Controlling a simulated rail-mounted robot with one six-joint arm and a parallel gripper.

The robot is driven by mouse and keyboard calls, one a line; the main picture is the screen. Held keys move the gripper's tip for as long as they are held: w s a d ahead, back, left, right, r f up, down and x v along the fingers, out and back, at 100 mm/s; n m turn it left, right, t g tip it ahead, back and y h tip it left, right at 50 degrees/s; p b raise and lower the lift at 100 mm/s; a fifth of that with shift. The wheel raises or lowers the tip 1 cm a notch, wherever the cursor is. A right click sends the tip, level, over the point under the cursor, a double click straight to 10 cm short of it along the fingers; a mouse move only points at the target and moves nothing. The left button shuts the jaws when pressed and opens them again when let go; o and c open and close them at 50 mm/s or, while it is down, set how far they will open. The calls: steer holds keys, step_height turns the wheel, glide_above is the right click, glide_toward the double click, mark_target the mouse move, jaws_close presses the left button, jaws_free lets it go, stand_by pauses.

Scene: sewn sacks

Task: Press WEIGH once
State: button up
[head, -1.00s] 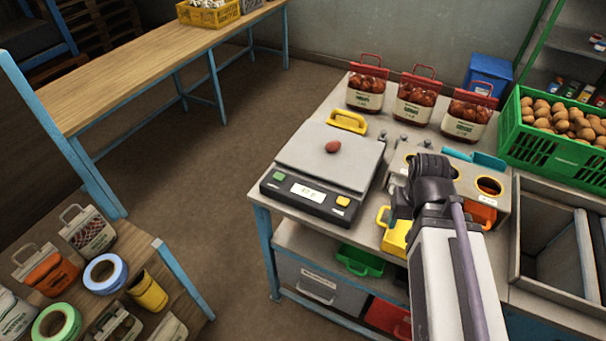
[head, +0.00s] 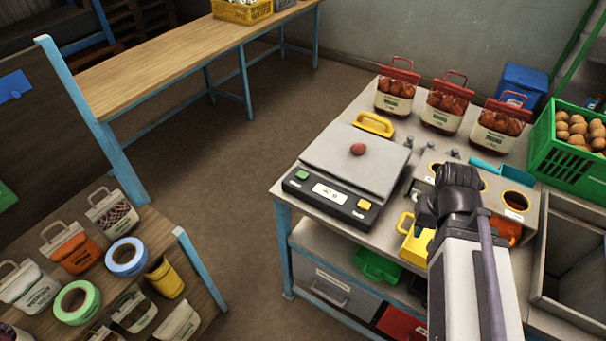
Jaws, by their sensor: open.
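The scale (head: 355,157) stands on the grey bench with a small reddish-brown item (head: 358,149) on its plate. Its front panel has a green button (head: 302,175) at the left, a lit display (head: 329,192) in the middle and a yellow button (head: 364,204) at the right. The small labels by the buttons are too small to read, so I cannot tell which is WEIGH. My gripper (head: 450,195) is at the dark end of my arm, right of the scale and apart from both buttons. Its fingertips are hidden behind the wrist; nothing held shows.
A yellow-handled item (head: 374,124) lies behind the scale. Red-topped bags (head: 447,102) stand at the bench's back. A box with round holes (head: 517,201) and a green crate (head: 570,150) are to the right. The floor (head: 235,190) left of the bench is clear.

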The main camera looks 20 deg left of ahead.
jaws_close()
stand_by(1.4)
